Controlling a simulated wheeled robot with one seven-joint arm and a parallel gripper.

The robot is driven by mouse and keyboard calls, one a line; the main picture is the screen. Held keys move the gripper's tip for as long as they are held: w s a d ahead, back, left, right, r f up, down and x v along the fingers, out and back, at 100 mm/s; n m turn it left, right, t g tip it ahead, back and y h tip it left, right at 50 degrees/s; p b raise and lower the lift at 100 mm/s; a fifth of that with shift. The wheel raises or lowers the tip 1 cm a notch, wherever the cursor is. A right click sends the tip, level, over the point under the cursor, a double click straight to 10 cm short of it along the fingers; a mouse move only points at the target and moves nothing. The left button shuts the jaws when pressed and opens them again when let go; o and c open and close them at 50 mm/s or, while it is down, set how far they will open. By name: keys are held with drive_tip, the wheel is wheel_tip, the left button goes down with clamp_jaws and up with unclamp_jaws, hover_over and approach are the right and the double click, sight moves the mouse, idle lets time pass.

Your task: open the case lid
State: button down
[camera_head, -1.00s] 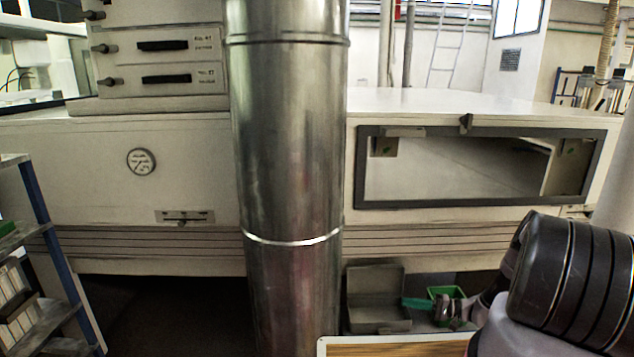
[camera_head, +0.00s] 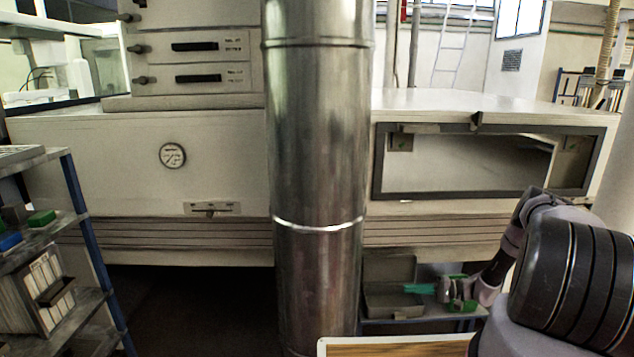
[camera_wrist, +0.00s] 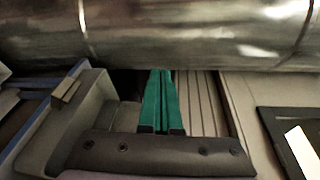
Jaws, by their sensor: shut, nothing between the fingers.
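The grey case (camera_head: 394,303) sits low on a stand in front of the oven, right of the metal duct. Its lid (camera_head: 390,269) stands raised at the back, showing the case's inside. My gripper (camera_head: 408,288) has green fingers, shut and empty, at the case's right side in the head view. They overlap the lid's lower right area in the picture; I cannot tell whether they touch it. In the wrist view the shut fingers (camera_wrist: 160,75) point toward the duct, and part of the grey case (camera_wrist: 60,125) shows at left.
A metal duct (camera_head: 318,170) rises close left of the case. A green bin (camera_head: 463,290) stands right of it, partly behind my wrist. The oven (camera_head: 480,207) spans the back. A shelf rack (camera_head: 75,200) is at far left. A wood-topped board (camera_head: 400,348) is in front.

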drive_tip(key=w+r+n+g+h, duration=0.1)
drive_tip(key=w+r+g+h, duration=0.1)
drive_tip(key=r, duration=0.8)
drive_tip(key=w+r+n+g+h, duration=0.1)
drive_tip(key=w+r+g+h, duration=0.1)
drive_tip(key=r, duration=0.9)
drive_tip(key=s+a+r+h, duration=0.2)
drive_tip(key=r, duration=0.7)
drive_tip(key=s+a+r+h, duration=0.2)
drive_tip(key=s+r, duration=0.1)
drive_tip(key=r, duration=0.7)
drive_tip(key=s+a+r+t+h, duration=0.2)
drive_tip(key=s+r+h, duration=0.1)
drive_tip(key=s+r, duration=0.7)
drive_tip(key=s+a+r+t+h, duration=0.2)
drive_tip(key=s+r+t, duration=0.1)
drive_tip(key=s+r, duration=0.7)
drive_tip(key=s+r+m+t+h, duration=0.1)
drive_tip(key=s+m+t, duration=0.1)
drive_tip(key=s, duration=0.7)
drive_tip(key=shift+d+r, duration=0.2)
drive_tip(key=shift+r, duration=0.15)
